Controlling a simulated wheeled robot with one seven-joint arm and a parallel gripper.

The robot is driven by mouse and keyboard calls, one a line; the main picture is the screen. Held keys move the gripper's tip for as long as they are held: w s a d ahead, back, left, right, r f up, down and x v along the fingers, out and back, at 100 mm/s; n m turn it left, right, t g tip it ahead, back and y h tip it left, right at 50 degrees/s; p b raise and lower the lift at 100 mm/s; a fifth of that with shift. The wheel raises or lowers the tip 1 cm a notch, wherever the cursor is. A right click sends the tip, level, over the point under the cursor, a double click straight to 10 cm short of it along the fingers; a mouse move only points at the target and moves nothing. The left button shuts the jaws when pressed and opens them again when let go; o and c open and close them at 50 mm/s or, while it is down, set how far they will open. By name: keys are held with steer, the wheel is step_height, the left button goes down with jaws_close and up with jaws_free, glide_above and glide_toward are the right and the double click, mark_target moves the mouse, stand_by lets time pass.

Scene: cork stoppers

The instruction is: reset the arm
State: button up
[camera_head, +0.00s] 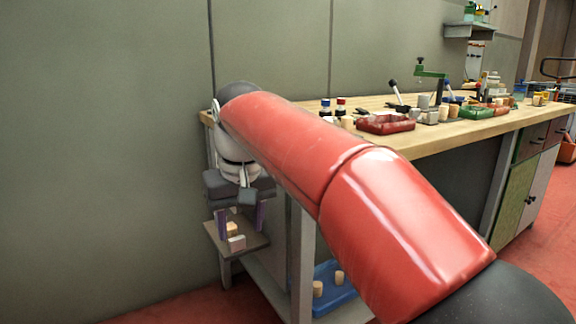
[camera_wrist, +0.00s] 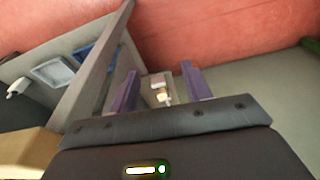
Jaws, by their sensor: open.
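My gripper (camera_head: 240,217) points down at the left end of the workbench, above a small low shelf. Its two purple fingers are apart with nothing held between them. In the wrist view my gripper (camera_wrist: 160,90) also shows open, and small pale blocks on the low shelf appear beyond the gap between its fingers. My red arm crosses the middle of the head view and hides part of the bench.
The wooden workbench (camera_head: 470,132) holds a red tray (camera_head: 386,124), a green tray (camera_head: 477,112), several corks and a green press (camera_head: 432,72). The low shelf (camera_head: 222,240) carries small pale blocks (camera_head: 236,242). A blue tray (camera_head: 334,292) with corks sits below. A wall stands close at left.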

steer(key=s+d+f+m+t+p, duration=0.15)
steer(key=s+d, duration=0.25)
steer(key=d, duration=0.4)
steer(key=s+d+m+p, duration=0.15)
steer(key=s+d, duration=0.25)
steer(key=d, duration=0.4)
steer(key=s+d+f+m+t+h+p, duration=0.1)
steer(key=s+d+f+m+t, duration=0.1)
steer(key=s+d+f, duration=0.5)
steer(key=s+f, duration=0.2)
steer(key=s, duration=0.1)
steer(key=shift+s+d+f+m, duration=0.15)
steer(key=shift+d+f+m, duration=0.15)
steer(key=shift+d, duration=0.05)
